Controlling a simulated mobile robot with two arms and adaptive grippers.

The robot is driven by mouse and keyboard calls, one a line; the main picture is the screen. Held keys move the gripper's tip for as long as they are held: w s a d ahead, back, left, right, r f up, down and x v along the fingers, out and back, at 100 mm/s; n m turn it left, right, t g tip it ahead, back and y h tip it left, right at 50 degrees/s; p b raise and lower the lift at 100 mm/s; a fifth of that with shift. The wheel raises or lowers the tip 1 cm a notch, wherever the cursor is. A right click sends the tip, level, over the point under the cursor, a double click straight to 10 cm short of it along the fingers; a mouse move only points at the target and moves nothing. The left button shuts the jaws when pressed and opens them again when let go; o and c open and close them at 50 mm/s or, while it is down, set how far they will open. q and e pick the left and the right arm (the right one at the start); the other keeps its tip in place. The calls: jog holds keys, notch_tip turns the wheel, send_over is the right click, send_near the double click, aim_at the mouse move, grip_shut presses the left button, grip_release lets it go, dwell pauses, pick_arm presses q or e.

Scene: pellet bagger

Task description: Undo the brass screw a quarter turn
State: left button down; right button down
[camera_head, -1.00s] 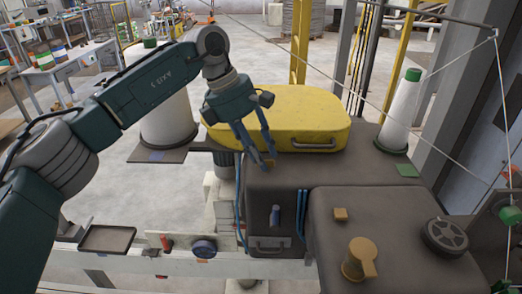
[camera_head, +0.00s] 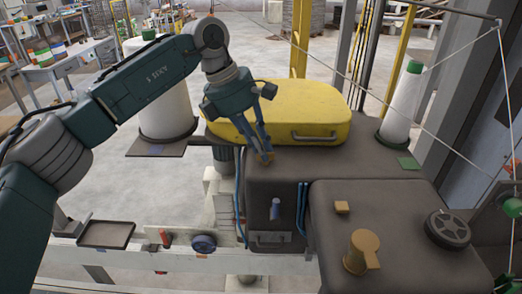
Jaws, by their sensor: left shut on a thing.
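My left gripper (camera_head: 266,153) reaches down from the left to the top of the dark machine housing (camera_head: 345,170), near its left front edge. Its fingers are shut on a small brass-coloured piece, the brass screw (camera_head: 267,160), which the fingertips largely hide. The screw's turn angle is too small to make out. My right gripper is out of view.
A yellow case (camera_head: 310,103) lies just behind the gripper. A brass knob (camera_head: 362,250), a small brass block (camera_head: 341,207) and a black handwheel (camera_head: 447,230) sit on the lower front housing. A white thread cone (camera_head: 402,103) stands at the right. Thin threads cross the right side.

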pick_arm(q)
jog(key=n+t+b, duration=0.1)
jog(key=n+b, duration=0.2)
jog(key=n+t+y+b, duration=0.1)
jog(key=n+b, duration=0.2)
jog(key=n+t+b, duration=0.1)
jog(key=n+b, duration=0.1)
jog(key=b, duration=0.1)
jog(key=shift+s+f+n+y, duration=0.15)
jog(key=shift+s+n+y, duration=0.15)
jog(key=shift+s+n, duration=0.1)
jog(key=n+b, duration=0.1)
jog(key=n+y+b, duration=0.1)
jog(key=n, duration=0.1)
jog(key=shift+s+d+n+t+b, duration=0.15)
jog(key=shift+n+t+b, duration=0.15)
jog(key=shift+t+b, duration=0.1)
jog(key=shift+s+d+r+n+y+b, duration=0.15)
jog(key=shift+n+y+b, duration=0.3)
jog(key=shift+n, duration=0.65)
jog(key=shift+w+d+r+n+y+b, duration=0.1)
jog(key=shift+n+y+b, duration=0.35)
jog(key=shift+n, duration=0.65)
jog(key=c, duration=1.7)
grip_release()
jog(key=shift+c, duration=0.2)
jog(key=v, duration=1.2)
jog(key=shift+s, duration=0.25)
jog(key=shift+d, duration=0.1)
